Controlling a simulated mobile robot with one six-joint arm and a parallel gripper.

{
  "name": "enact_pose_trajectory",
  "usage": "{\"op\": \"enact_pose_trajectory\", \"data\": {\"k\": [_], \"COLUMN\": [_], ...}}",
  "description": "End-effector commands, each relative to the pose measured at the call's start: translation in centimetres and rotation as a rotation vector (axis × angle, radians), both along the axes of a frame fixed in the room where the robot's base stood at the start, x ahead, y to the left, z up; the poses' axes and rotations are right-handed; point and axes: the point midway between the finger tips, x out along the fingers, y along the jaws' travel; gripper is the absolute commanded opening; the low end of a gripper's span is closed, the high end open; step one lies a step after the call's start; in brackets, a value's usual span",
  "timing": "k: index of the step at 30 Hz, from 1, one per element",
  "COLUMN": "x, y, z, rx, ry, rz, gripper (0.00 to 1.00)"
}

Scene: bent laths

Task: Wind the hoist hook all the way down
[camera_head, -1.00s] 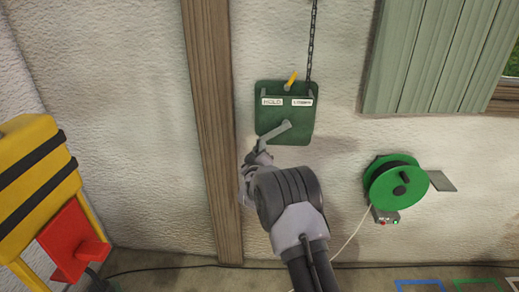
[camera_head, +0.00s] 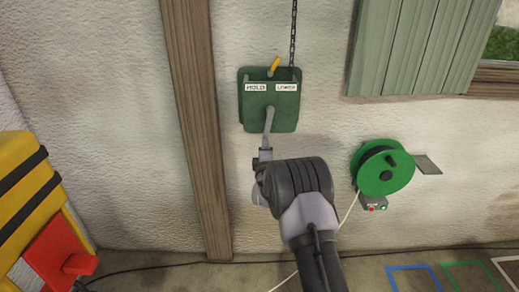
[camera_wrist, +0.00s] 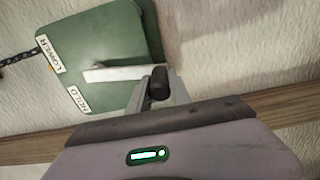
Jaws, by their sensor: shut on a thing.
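The green hoist plate (camera_head: 256,112) is on the wall, with HOLD and LOWER labels. It also shows in the wrist view (camera_wrist: 120,40). A short yellow lever (camera_head: 274,66) on its top edge leans right, toward the LOWER side. The hoist chain (camera_head: 293,35) runs up from the plate; the hook is not in view. The grey crank (camera_head: 269,122) points almost straight down from the plate; it also shows in the wrist view (camera_wrist: 112,74). My gripper (camera_head: 265,156) is shut on the crank's dark grip (camera_wrist: 160,80), below the plate's lower edge.
A wooden post (camera_head: 197,120) stands left of the plate. A green cable reel (camera_head: 402,178) and a small switch box (camera_head: 372,203) are on the wall at the right. A yellow and red unit (camera_head: 20,180) is at the left. A cable lies along the floor.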

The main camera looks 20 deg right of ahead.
Motion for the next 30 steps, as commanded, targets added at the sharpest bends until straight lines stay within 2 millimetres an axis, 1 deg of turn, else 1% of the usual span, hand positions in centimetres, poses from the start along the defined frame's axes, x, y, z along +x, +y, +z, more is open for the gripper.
{"op": "enact_pose_trajectory", "data": {"k": [9,22,23,24,26,30], "x": [-0.25,-0.27,-0.27,-0.27,-0.27,-0.26], "y": [-0.86,-0.97,-0.97,-0.97,-0.97,-0.95], "z": [-0.15,-0.12,-0.12,-0.13,-0.12,-0.12], "rx": [-0.07,-0.077,-0.077,-0.077,-0.077,-0.077], "ry": [0.021,0.023,0.023,0.023,0.023,0.022], "rz": [0.0,-0.001,-0.001,-0.001,-0.001,-0.001], "gripper": [0.0,0.0,0.26,0.34,0.46,0.46]}}
